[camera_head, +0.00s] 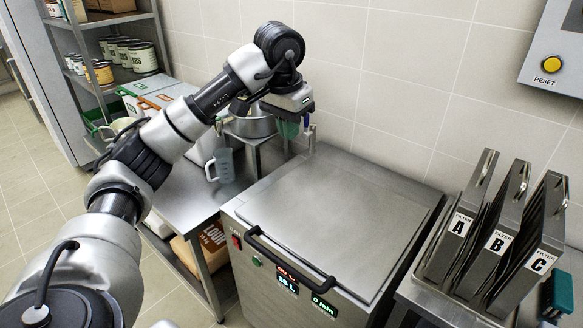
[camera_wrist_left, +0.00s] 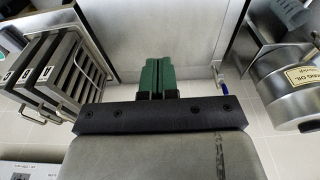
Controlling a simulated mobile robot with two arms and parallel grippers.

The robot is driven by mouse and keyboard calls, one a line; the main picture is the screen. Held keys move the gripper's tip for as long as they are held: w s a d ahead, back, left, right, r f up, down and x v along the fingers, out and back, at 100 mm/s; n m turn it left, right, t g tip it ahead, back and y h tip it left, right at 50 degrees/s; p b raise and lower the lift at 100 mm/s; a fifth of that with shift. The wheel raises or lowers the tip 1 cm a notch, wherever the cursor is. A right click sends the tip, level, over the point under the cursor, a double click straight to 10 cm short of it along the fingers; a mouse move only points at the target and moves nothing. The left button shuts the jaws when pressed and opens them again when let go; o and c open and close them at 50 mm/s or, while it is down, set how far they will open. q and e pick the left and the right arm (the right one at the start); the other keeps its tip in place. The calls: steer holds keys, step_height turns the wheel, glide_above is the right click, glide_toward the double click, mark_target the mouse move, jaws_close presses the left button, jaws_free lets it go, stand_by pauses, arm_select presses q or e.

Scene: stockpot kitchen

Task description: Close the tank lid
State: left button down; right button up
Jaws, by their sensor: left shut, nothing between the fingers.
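The steel tank (camera_head: 265,283) stands in the middle of the head view. Its flat metal lid (camera_head: 335,218) lies level over the top, and I see no raised edge. A black bar handle (camera_head: 290,257) runs along the front side. My left gripper (camera_head: 289,129) is beyond the tank's back left corner, near the wall. Its green fingers are together and empty, apart from the handle. The fingers also show in the left wrist view (camera_wrist_left: 156,76), with the metal lid surface (camera_wrist_left: 195,35) beyond them. My right gripper is in neither view.
Filters A, B and C (camera_head: 495,235) stand in a rack right of the tank. A side table (camera_head: 185,195) with a measuring jug (camera_head: 222,165) is at left. A can shelf (camera_head: 105,60) stands behind it. A wall box with a yellow reset button (camera_head: 551,63) is upper right.

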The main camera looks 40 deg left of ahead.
arm_select(q)
step_height(320, 180, down, 13)
steer(key=s+p, duration=0.1)
steer(key=p, duration=0.2)
steer(key=shift+s+r+p, duration=0.15)
steer(key=shift+p, duration=0.2)
